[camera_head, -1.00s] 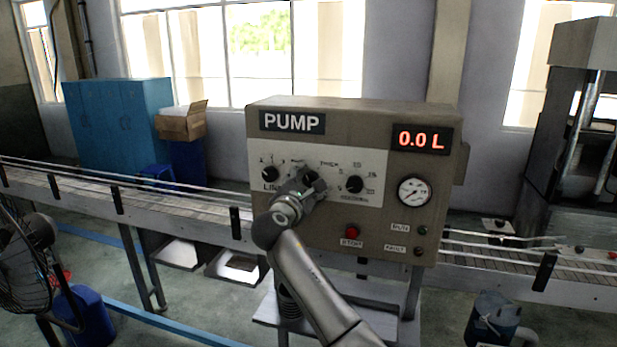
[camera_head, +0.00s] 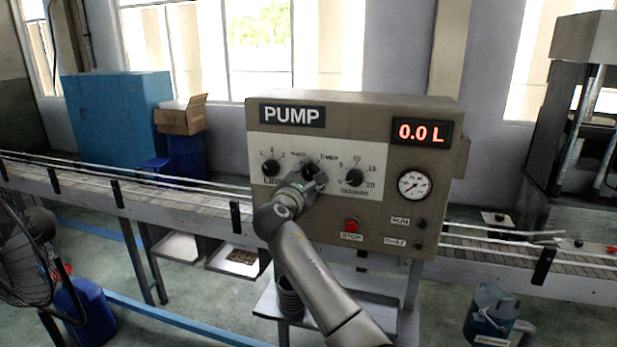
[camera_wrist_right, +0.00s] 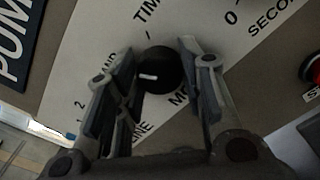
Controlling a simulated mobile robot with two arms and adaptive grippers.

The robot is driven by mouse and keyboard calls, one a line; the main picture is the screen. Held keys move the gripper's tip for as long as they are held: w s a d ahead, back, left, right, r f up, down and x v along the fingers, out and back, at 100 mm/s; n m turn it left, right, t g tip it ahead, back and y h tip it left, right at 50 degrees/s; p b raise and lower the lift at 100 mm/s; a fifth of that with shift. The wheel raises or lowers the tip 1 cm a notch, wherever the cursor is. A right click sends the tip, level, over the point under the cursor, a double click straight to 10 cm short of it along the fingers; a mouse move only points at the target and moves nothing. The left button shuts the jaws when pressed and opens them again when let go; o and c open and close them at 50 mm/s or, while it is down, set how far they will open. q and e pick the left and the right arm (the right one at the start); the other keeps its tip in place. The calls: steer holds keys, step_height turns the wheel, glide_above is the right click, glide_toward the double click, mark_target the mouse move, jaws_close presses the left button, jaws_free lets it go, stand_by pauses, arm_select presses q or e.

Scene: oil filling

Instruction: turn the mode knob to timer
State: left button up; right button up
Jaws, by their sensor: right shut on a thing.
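The mode knob (camera_wrist_right: 165,72) is a round black knob with a short white mark. In the right wrist view it sits between the two fingers of my right gripper (camera_wrist_right: 160,70), which is shut on it. The white mark lies on the knob's left side, toward a label ending in "AND" (camera_wrist_right: 107,67). The partly cropped timer label (camera_wrist_right: 147,14) is above the knob in that view. In the head view my right gripper (camera_head: 312,177) is at the panel of the pump box (camera_head: 370,225) and mostly hides the knob. My left gripper is not in view.
A knob on the left (camera_head: 270,168) and the seconds knob (camera_head: 354,178) flank my right gripper. A red stop button (camera_head: 351,226) is below, a gauge (camera_head: 413,185) to the right. The display (camera_head: 421,132) reads 0.0 L. A conveyor (camera_head: 190,203) runs behind.

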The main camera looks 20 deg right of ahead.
steer(key=shift+f+m+b, duration=0.2)
steer(key=shift+m+b, duration=0.9)
steer(key=shift+b, duration=0.1)
steer(key=m+b, duration=0.6)
steer(key=shift+a+m, duration=0.1)
steer(key=shift+m, duration=0.3)
steer(key=shift+r+m+b, duration=0.15)
steer(key=shift+m+b, duration=0.85)
steer(key=shift+m, duration=0.2)
steer(key=shift+o, duration=0.2)
steer(key=shift+m, duration=0.3)
steer(key=shift+c, duration=0.2)
steer(key=o, duration=1)
steer(key=shift+o, duration=0.2)
steer(key=shift+r, duration=0.1)
